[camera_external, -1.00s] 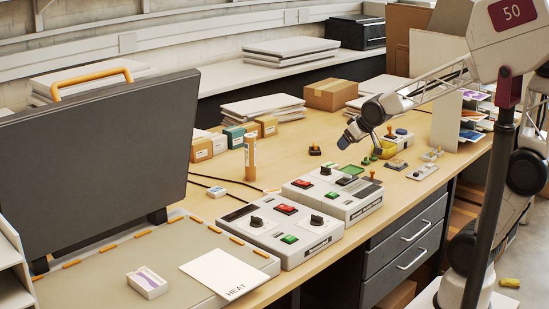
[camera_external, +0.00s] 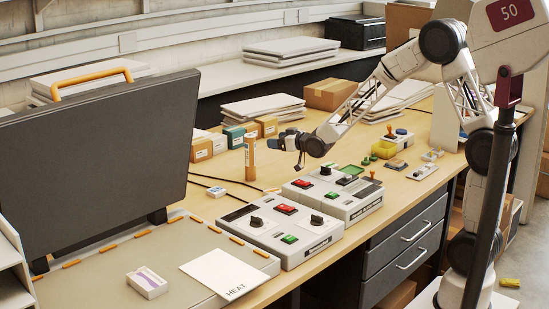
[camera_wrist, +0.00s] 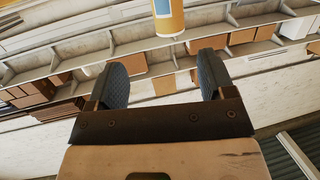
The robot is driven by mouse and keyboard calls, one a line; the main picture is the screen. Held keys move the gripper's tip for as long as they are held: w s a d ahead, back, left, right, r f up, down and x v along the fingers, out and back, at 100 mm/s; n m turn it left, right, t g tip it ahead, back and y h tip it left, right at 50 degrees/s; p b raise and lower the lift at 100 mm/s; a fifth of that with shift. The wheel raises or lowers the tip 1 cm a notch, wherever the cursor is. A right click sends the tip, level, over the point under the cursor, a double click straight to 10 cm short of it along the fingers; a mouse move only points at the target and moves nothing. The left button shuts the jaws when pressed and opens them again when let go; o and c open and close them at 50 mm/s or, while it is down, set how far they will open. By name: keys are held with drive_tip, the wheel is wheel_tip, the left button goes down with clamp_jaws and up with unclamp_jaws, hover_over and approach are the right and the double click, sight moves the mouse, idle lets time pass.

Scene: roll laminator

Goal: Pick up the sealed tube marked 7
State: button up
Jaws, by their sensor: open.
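An orange-brown tube (camera_external: 250,157) with a pale label stands upright on the table, left of my gripper; I cannot read a number on it.
Two control boxes with knobs and buttons (camera_external: 283,233) (camera_external: 345,190) stand in front of the tube. Small cartons (camera_external: 201,150) stand behind it at left. A large dark lid (camera_external: 95,165) stands raised at left. Black cables (camera_external: 205,178) and a small white-blue box (camera_external: 216,192) lie nearby.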

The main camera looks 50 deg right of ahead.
sight(250, 141)
drive_tip(key=shift+n+t+y, duration=0.3)
drive_tip(key=shift+t+y, duration=0.4)
drive_tip(key=shift+y, duration=0.1)
drive_tip(key=w+f, duration=0.1)
drive_tip(key=w+a+f, duration=0.1)
drive_tip(key=w+f, duration=0.1)
drive_tip(key=w, duration=0.1)
drive_tip(key=shift+a, duration=0.3)
drive_tip(key=shift+x, duration=1.3)
drive_tip(key=shift+r, duration=0.1)
drive_tip(key=shift+x, duration=2.55)
drive_tip(key=shift+r, duration=0.1)
drive_tip(key=c, duration=1.3)
drive_tip(key=shift+r, duration=0.1)
